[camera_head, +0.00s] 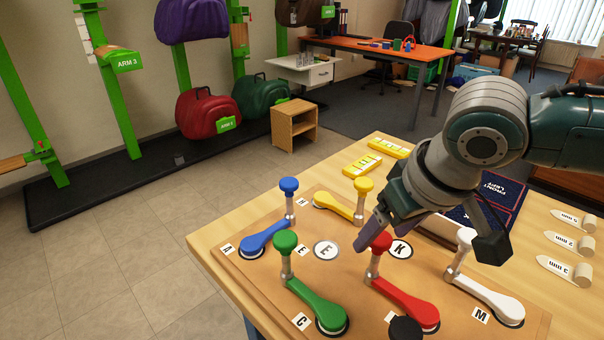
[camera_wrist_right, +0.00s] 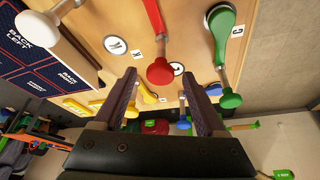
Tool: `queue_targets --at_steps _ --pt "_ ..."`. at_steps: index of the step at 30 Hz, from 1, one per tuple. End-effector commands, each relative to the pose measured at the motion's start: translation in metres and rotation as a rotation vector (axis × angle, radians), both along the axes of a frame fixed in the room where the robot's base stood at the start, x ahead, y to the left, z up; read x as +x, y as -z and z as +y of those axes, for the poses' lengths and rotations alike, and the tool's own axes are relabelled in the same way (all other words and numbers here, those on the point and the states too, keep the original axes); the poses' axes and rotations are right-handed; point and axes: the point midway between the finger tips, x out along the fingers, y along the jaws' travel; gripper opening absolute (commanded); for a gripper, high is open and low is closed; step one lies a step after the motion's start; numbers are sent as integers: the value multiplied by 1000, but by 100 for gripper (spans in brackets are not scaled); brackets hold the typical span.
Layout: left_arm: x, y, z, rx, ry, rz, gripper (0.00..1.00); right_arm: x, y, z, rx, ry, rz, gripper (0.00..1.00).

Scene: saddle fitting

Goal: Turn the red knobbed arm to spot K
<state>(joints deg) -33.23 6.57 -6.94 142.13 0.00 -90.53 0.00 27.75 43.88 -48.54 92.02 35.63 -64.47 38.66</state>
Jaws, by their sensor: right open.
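The red knobbed arm (camera_head: 405,300) lies on the tan board, its pivot end toward the lower right. Its upright post carries a red knob (camera_head: 381,242). Spot K (camera_head: 401,250) is a white disc just right of the knob in the head view. In the wrist view the knob shows between the fingertips (camera_wrist_right: 159,74), with gaps on both sides. My left gripper is out of view.
Green (camera_head: 316,302), blue (camera_head: 266,235), yellow (camera_head: 340,206) and white (camera_head: 488,298) knobbed arms stand around the red one. A black rounded thing (camera_head: 405,328) is at the bottom edge. An E disc (camera_head: 326,250) lies left. Yellow blocks (camera_head: 362,166) lie behind the board.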

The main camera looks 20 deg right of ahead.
Motion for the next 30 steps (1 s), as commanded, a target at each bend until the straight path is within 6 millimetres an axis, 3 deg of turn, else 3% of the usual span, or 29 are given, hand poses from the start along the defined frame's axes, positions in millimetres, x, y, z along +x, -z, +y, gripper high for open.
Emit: queue_targets --at_steps 7,26,30 --pt "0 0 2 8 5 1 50 0 0 0 0 0 0 71" --pt "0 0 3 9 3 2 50 0 0 0 0 0 0 0" --pt "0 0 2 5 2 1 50 0 0 0 0 0 0 0"
